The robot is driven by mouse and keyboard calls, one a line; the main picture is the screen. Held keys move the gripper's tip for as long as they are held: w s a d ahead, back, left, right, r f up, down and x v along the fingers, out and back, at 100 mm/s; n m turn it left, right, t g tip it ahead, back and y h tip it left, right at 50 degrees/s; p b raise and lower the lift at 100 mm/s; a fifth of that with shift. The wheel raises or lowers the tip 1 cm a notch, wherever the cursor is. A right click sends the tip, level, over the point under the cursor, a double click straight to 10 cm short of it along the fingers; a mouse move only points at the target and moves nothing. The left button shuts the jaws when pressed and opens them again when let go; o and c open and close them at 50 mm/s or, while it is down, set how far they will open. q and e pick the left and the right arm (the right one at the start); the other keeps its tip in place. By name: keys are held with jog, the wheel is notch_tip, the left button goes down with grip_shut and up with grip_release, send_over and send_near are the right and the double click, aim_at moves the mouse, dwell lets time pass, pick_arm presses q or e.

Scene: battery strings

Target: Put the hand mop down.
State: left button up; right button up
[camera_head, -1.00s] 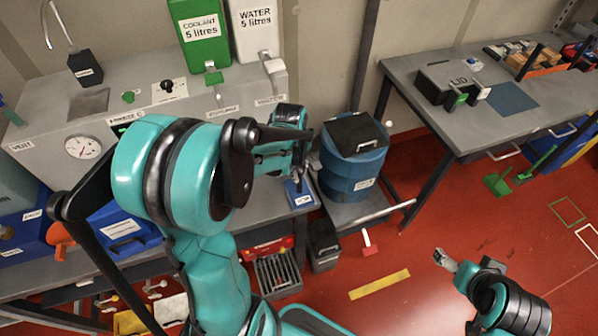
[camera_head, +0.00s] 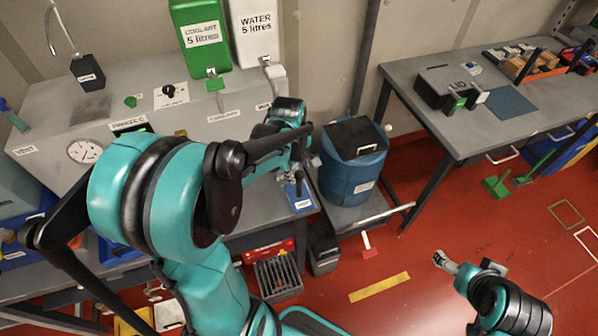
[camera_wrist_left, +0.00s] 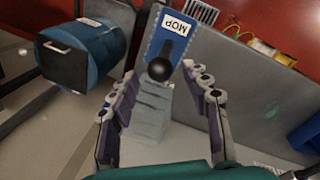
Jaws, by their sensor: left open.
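The hand mop (camera_wrist_left: 152,108) shows in the left wrist view as a grey stepped body with a black ball knob (camera_wrist_left: 160,69). The knob overlaps the blue mat (camera_wrist_left: 153,47) labelled MOP; I cannot tell whether the mop touches the mat. My left gripper (camera_wrist_left: 175,90) is open, with one finger on each side of the mop and gaps beside it. In the head view my left gripper (camera_head: 291,174) is low at the right end of the grey bench, by the blue mat (camera_head: 299,196), and hides most of the mop. My right gripper (camera_head: 443,260) is over the red floor.
A blue drum (camera_head: 352,175) with a black lid stands just right of the mat on a low trolley. Green coolant (camera_head: 202,40) and white water (camera_head: 253,30) containers stand behind the bench. A second table (camera_head: 480,115) is at right.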

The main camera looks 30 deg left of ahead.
pick_arm(q)
notch_tip(320, 180, up, 8)
jog(key=s+p, duration=0.1)
jog(key=p, duration=0.1)
jog(key=s+d+r+m+t, duration=0.2)
jog(key=s+d+m+t, duration=0.3)
jog(key=s+d+m, duration=0.4)
jog(key=shift+s+d+r+m, duration=0.3)
jog(key=shift+d+m, duration=0.55)
jog(key=shift+m, duration=2.95)
